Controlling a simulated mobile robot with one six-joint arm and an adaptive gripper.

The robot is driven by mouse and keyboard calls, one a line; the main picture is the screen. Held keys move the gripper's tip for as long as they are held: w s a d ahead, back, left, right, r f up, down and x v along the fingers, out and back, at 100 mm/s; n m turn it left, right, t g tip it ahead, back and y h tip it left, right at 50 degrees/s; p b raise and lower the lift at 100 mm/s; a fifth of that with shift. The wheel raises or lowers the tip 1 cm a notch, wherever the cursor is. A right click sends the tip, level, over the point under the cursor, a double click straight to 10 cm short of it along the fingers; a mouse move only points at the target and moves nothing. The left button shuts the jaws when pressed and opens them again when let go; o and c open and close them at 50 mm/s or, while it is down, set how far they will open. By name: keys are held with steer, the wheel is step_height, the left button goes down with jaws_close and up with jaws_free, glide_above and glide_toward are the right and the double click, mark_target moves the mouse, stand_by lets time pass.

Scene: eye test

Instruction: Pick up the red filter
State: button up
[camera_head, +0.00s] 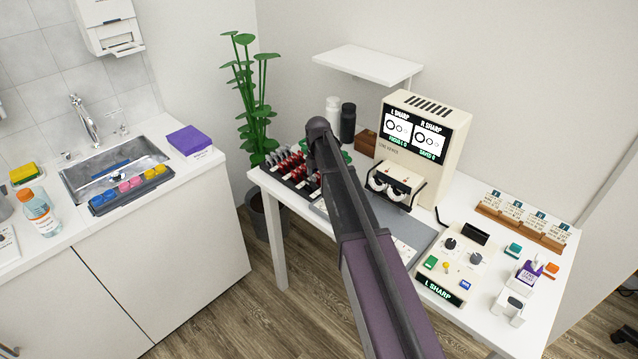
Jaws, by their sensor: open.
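No piece is labelled clearly enough for me to name it the red filter. A small orange-red piece (551,268) lies near the right edge of the white table, beside a white stand with a purple-labelled bottle (528,272). A small teal piece (513,250) lies to its left. A dark rack (299,184) with rows of red and dark handled pieces stands at the table's left end, partly hidden by my arm. My arm crosses the middle of the view up to a dark joint above the rack. I cannot make out my gripper.
A cream machine (425,118) with two round displays stands at the table's back. A control box (452,262) with knobs and an "L SHARP" display is in front. A wooden card rack (520,222) stands at the right. A sink counter (205,165) and plant (250,95) are left.

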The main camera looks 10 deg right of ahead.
stand_by(0.5)
steer(key=c, duration=0.8)
